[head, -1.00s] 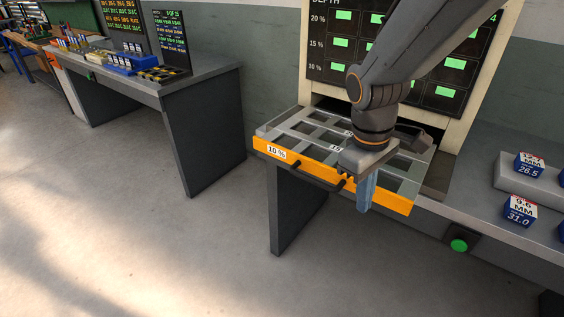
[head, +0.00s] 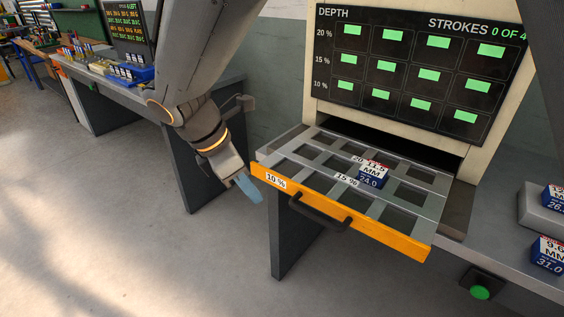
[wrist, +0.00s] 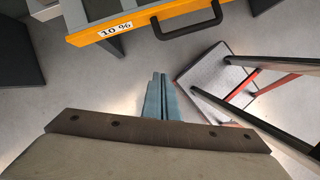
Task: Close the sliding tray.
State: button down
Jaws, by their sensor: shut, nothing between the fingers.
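The sliding tray (head: 290,148) is pulled out of the cream press housing, with its orange front panel (head: 385,237) facing me. A dark handle (head: 318,213) sits on that panel, and it also shows at the top of the wrist view (wrist: 188,24). A blue block with a white and red label (head: 374,174) sits in one of the tray's compartments. My gripper (head: 248,186) is shut and empty. It is just left of the tray's front left corner, apart from the handle. In the wrist view its blue-grey fingers (wrist: 160,98) are together, below the panel in the picture.
A display board (head: 415,70) stands above the tray slot. Labelled blue blocks (head: 548,254) and a green button (head: 480,292) are at right. Another bench (head: 188,92) stands behind my arm at left. A red-framed step stool (wrist: 215,80) is on the floor in the wrist view. Open floor lies at front left.

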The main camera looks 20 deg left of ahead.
jog(key=w+d+f+p, duration=0.2)
jog(key=w+d+f, duration=0.2)
jog(key=d+f, duration=0.1)
jog(key=shift+w+f, duration=0.15)
jog(key=shift+f, duration=0.35)
jog(key=shift+w, duration=0.1)
